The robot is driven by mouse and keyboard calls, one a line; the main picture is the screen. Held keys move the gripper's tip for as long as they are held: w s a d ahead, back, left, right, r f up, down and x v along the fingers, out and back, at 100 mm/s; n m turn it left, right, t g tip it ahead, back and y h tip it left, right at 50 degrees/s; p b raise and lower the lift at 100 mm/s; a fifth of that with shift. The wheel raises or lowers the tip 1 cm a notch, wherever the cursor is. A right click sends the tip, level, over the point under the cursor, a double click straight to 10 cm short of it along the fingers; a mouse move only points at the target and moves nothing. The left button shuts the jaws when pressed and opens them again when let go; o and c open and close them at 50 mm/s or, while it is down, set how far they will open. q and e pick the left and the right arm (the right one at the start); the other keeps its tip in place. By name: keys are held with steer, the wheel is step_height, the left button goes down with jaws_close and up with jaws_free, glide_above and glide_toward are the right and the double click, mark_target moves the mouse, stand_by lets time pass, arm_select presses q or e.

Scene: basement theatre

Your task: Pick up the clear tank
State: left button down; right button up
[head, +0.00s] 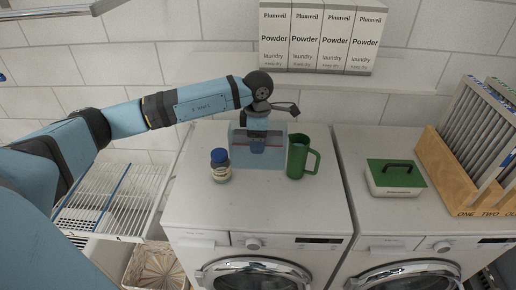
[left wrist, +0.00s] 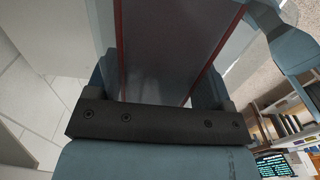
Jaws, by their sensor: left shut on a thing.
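The clear tank (head: 239,157) is a see-through bluish box over the back of the left washing machine, between a small jar and a green mug. My left gripper (head: 257,145) comes down from above and is shut on the tank. In the left wrist view the tank (left wrist: 172,45) fills the space between the fingers, with red lines along its edges. I cannot tell whether its bottom touches the machine top. My right gripper is not in view.
The blue-lidded jar (head: 220,166) stands close left of the tank and the green mug (head: 298,158) close right. A green-lidded box (head: 395,177) and a wooden rack (head: 447,165) are on the right machine. Powder boxes (head: 318,38) stand on the shelf above. The left machine's front top (head: 255,208) is clear.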

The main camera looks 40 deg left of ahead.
arm_select(q)
step_height(320, 180, up, 8)
steer(key=shift+b, duration=0.45)
stand_by(0.3)
